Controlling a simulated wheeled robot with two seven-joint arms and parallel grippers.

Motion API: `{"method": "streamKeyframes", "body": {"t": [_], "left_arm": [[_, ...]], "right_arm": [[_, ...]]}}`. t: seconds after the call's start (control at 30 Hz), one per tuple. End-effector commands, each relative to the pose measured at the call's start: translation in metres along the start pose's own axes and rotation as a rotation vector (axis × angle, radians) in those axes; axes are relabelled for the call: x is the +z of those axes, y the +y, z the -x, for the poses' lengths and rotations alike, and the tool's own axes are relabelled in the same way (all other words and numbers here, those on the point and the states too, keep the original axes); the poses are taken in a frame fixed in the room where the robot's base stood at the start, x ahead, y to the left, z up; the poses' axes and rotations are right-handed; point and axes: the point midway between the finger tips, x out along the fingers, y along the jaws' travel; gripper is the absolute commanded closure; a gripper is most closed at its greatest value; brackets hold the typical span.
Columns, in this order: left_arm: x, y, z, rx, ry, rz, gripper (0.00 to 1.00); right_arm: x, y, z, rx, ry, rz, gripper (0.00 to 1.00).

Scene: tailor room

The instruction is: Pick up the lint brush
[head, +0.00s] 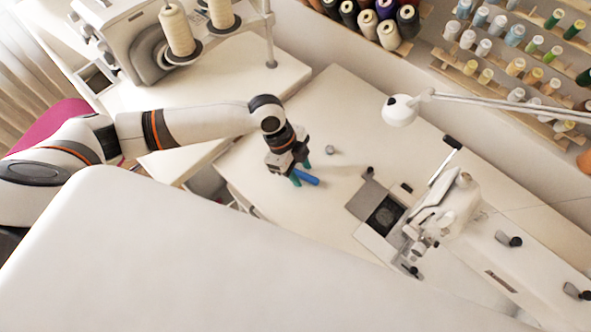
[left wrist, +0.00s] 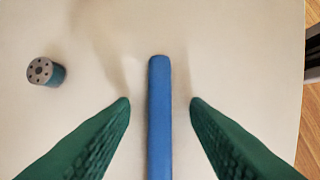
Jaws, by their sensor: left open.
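The lint brush shows as a blue bar (left wrist: 159,115) on the white table in the left wrist view; its lower end runs out of that picture. In the head view its blue part (head: 308,178) shows just right of my left gripper (head: 301,173). My left gripper is open, and its two green fingers (left wrist: 160,102) stand on either side of the blue bar with a gap on each side. The rest of the brush is hidden under the gripper in the head view. My right gripper is not in view.
A small grey bobbin (head: 330,150) lies near the gripper; it also shows in the left wrist view (left wrist: 45,71). A sewing machine (head: 447,213) stands to the right, and a lamp (head: 400,110) reaches over the table. A machine with thread cones (head: 177,30) stands back left.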

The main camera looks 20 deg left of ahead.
Motion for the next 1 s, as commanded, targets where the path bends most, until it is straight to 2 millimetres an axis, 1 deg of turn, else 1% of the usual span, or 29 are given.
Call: {"method": "streamKeyframes", "body": {"t": [0.03, 0.07, 0.1, 0.3, 0.7, 0.77, 0.87, 1.0], "left_arm": [[0.000, 0.000, -0.001, -0.001, 0.000, 0.000, 0.58], [0.000, 0.000, -0.001, 0.000, 0.000, 0.000, 0.61], [0.000, 0.000, -0.001, 0.000, 0.000, 0.000, 0.68], [0.000, 0.000, -0.001, 0.000, 0.000, 0.000, 1.00], [0.001, 0.000, 0.002, 0.001, 0.000, -0.001, 1.00], [0.003, 0.001, 0.009, 0.002, 0.000, -0.002, 1.00], [0.010, 0.001, 0.024, 0.003, -0.001, -0.003, 1.00], [0.021, 0.001, 0.052, 0.004, -0.001, -0.004, 1.00]], "right_arm": [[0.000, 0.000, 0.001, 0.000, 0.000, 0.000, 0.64], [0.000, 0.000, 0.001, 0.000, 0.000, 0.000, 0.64], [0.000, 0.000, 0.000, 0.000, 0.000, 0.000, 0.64], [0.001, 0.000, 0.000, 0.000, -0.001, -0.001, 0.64], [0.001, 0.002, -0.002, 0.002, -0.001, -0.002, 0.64], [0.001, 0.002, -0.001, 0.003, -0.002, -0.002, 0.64], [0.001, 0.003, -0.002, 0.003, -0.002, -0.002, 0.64], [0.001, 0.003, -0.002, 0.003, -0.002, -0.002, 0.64]]}}
